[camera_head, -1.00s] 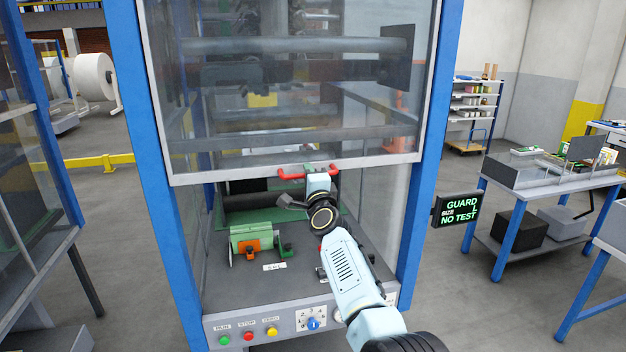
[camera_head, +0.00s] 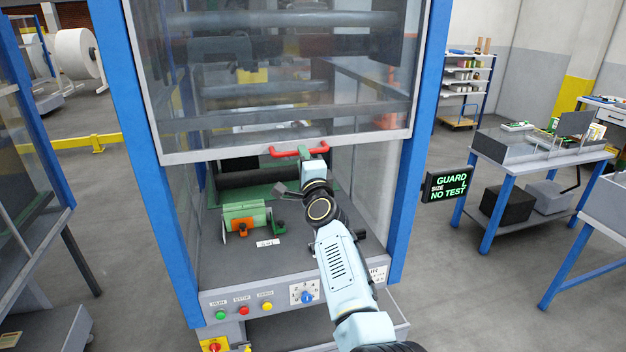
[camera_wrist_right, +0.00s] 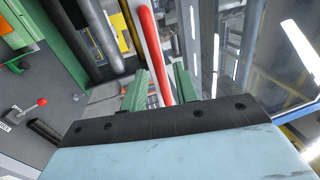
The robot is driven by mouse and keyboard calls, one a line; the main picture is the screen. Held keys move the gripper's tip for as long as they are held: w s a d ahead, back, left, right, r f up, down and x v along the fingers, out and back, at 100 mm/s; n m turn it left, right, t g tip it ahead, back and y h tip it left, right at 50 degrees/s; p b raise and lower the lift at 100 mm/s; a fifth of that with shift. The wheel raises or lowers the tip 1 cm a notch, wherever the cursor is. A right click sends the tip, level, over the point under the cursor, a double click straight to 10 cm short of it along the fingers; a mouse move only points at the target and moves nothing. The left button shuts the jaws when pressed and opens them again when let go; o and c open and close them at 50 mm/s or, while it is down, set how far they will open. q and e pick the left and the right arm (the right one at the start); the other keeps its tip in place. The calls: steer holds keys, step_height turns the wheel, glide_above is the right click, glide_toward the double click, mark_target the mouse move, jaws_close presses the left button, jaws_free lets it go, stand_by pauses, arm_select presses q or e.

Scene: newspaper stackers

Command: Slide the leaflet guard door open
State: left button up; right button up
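The leaflet guard door (camera_head: 285,140) is a clear panel in a grey frame. Its lower edge hangs above the machine bed, with a gap below it. A red bar handle (camera_head: 282,152) is on that lower edge. My right gripper (camera_head: 305,152) is at the handle. In the right wrist view the red handle (camera_wrist_right: 148,35) runs between the two green fingers of my right gripper (camera_wrist_right: 160,84), which look shut around it. Finger contact is not fully clear. My left gripper is not in view.
Blue posts (camera_head: 410,165) stand either side of the door. Below are the grey bed (camera_head: 235,270), a green and orange clamp (camera_head: 240,218) and a button panel (camera_head: 260,302). A display (camera_head: 447,185) is at the right.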

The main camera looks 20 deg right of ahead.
steer(key=v, duration=0.9)
steer(key=shift+s, duration=0.3)
steer(key=s+a+f+n+g+y+b, duration=0.1)
steer(key=s+a+f+n+g+b, duration=0.15)
steer(key=f, duration=0.95)
steer(key=s+a+f+n+g+y+b, duration=0.1)
steer(key=s+f+n+g+b, duration=0.15)
steer(key=f, duration=1.05)
steer(key=s+a+f+n+g+y+b, duration=0.1)
steer(key=s+a+f+n+g, duration=0.2)
steer(key=f, duration=0.9)
steer(key=s+d+f+n+g+b, duration=0.1)
steer(key=s+f+n+g+b, duration=0.15)
steer(key=s+f, duration=0.65)
steer(key=s+f+n+g+b, duration=0.1)
steer(key=s+f+n, duration=0.35)
steer(key=f, duration=0.75)
steer(key=s+d+f+n+g+b, duration=0.1)
steer(key=s+f, duration=0.5)
steer(key=s, duration=0.6)
steer(key=s+d+f+n+g+h+b, duration=0.1)
steer(key=s+d+f+n+g+b, duration=0.1)
steer(key=s+f, duration=0.5)
steer(key=s+d+f+n+g+b, duration=0.2)
steer(key=s+d+f+n+g, duration=0.1)
steer(key=s, duration=1.6)
step_height(320, 180, down, 3)
steer(key=shift+d+f+g+h, duration=0.2)
steer(key=shift+d+g+h, duration=0.1)
steer(key=shift+d+g, duration=0.7)
